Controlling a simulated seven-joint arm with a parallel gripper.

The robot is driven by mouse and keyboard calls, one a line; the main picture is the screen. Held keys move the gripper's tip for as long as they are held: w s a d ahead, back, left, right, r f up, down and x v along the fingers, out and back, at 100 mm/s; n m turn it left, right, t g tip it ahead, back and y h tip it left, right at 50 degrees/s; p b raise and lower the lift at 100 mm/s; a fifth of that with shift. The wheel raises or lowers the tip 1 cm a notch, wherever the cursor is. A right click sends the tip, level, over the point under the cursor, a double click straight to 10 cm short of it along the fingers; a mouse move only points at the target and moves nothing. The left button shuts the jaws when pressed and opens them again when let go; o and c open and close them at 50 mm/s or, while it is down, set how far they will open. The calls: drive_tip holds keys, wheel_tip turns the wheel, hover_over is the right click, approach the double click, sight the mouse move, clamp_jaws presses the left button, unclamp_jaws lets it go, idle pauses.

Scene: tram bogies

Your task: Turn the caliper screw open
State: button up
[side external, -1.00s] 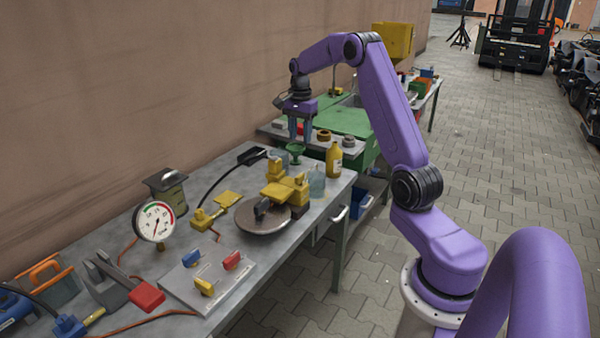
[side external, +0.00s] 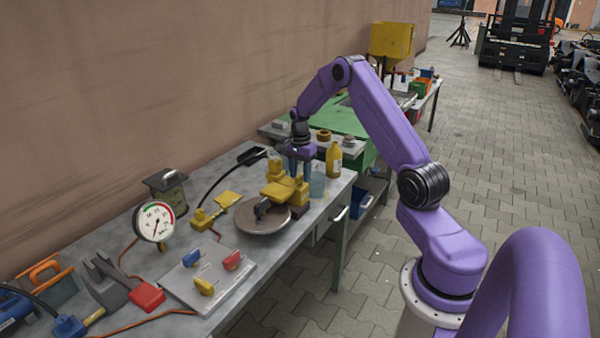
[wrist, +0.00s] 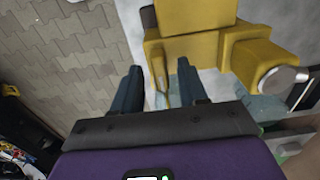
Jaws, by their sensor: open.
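The yellow brake caliper (side external: 280,190) sits over the edge of a round metal disc (side external: 262,222) on the bench. In the wrist view the caliper (wrist: 195,45) fills the top, with a silver-ended cylinder (wrist: 285,78) at its right. A narrow yellow piece (wrist: 160,85), perhaps the screw's handle, shows between my fingers. My gripper (side external: 300,176) is low at the caliper's far side, pointing down. In the wrist view my gripper (wrist: 159,70) is open, one finger on each side of the narrow piece. I cannot tell whether either finger touches it.
A yellow bottle (side external: 334,160) and a clear bluish cup (side external: 317,185) stand close to my gripper. A dial gauge (side external: 154,221), a yellow foot pedal (side external: 213,211) and a plate with coloured blocks (side external: 208,278) are further along the bench.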

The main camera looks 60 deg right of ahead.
clamp_jaws()
drive_tip(key=shift+n, duration=0.3)
drive_tip(key=n, duration=1.2)
drive_tip(key=shift+r+n, duration=0.1)
drive_tip(key=shift+n, duration=0.2)
drive_tip(key=n, duration=0.4)
drive_tip(key=shift+n, duration=0.3)
